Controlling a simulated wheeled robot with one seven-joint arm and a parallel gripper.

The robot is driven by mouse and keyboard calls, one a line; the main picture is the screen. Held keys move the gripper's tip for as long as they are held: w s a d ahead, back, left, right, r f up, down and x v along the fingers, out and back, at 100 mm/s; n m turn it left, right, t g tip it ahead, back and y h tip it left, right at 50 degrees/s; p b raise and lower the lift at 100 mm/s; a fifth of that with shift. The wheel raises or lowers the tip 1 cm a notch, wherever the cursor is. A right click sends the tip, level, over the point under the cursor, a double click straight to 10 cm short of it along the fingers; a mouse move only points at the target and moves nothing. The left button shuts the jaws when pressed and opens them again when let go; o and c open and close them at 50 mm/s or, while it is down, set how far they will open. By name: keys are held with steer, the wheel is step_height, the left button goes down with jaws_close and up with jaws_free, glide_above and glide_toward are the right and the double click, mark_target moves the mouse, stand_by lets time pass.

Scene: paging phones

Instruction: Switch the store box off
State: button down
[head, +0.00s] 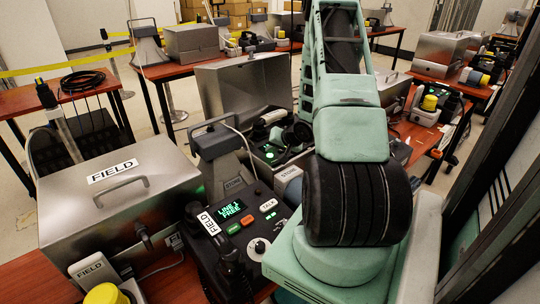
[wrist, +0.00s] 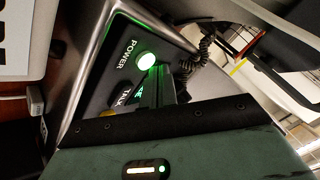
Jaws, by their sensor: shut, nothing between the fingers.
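The store box is an open metal case (head: 245,88) in the middle of the head view, with a small green light on its black panel (head: 268,150). In the wrist view its panel fills the middle. A round button (wrist: 146,61) marked POWER is lit green. A TALK label (wrist: 125,98) and part of a green display show below it. My gripper (wrist: 160,75) is shut and empty, its tips just below and right of the POWER button; I cannot tell if they touch it.
A closed FIELD box (head: 120,200) stands at the left front. Next to it is a FIELD console (head: 235,225) with a lit "LINE 1 FREE" display. A coiled cord (wrist: 205,48) hangs near the panel. A horn speaker (head: 222,160) stands between the boxes.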

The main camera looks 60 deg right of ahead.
mark_target(272, 158)
steer(key=shift+f, duration=0.15)
steer(key=shift+f, duration=0.3)
stand_by(0.5)
steer(key=shift+r+p, duration=0.45)
steer(key=shift+p, duration=0.1)
step_height(272, 158, up, 6)
steer(key=p, duration=0.6)
steer(key=shift+s, duration=0.1)
stand_by(0.5)
